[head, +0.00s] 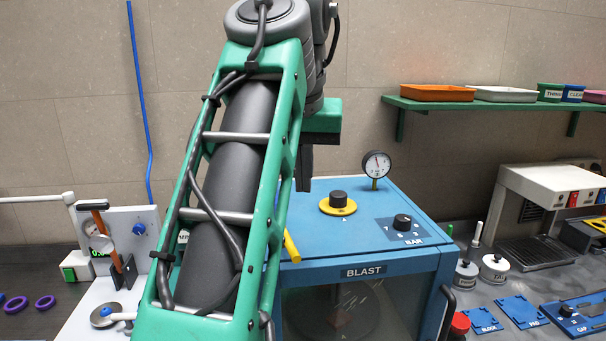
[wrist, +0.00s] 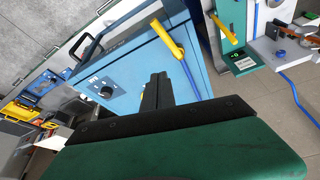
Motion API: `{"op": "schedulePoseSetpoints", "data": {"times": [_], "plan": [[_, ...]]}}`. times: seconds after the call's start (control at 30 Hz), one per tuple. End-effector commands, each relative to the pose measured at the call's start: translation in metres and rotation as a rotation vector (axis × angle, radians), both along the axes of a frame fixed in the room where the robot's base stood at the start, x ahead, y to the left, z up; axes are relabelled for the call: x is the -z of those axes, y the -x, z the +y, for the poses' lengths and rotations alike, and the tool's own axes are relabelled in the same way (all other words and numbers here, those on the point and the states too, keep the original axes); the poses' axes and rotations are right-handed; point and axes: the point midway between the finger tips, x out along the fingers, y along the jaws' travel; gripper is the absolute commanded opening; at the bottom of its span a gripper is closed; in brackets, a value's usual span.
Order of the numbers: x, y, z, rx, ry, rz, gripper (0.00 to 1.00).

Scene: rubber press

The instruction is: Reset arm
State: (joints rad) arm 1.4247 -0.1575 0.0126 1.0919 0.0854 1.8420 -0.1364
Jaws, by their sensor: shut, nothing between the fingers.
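My gripper (head: 304,172) hangs beyond the back left part of the blue blast cabinet (head: 365,252) in the head view, with its dark fingers pointing down. In the wrist view my gripper (wrist: 157,90) has its two dark fingers together, with nothing between them. The blue cabinet (wrist: 130,65) lies behind them there. My green arm covers much of the left and middle of the head view. It hides part of the cabinet's left side. I cannot tell the exact gap between the fingertips and the cabinet.
A pressure gauge (head: 376,164) and a black knob on a yellow disc (head: 338,204) rise from the cabinet top. A yellow lever (wrist: 168,38) shows on its side. A green shelf (head: 480,106) holds trays at right. Weights (head: 494,269) and blue plates crowd the bench at right.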

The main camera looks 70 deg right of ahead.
Motion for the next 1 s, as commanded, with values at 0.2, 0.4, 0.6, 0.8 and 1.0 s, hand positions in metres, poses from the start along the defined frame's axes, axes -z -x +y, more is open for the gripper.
{"op": "schedulePoseSetpoints", "data": {"times": [0.2, 0.4, 0.6, 0.8, 1.0], "plan": [[0.0, -0.001, 0.0, -0.001, 0.001, -0.001, 0.0], [0.045, -0.079, 0.014, -0.217, -0.002, 0.01, 0.0], [0.135, -0.195, 0.086, -0.587, 0.009, 0.017, 0.0], [0.242, -0.259, 0.211, -0.976, 0.015, 0.013, 0.0], [0.334, -0.254, 0.321, -1.286, 0.013, 0.002, 0.0]]}}
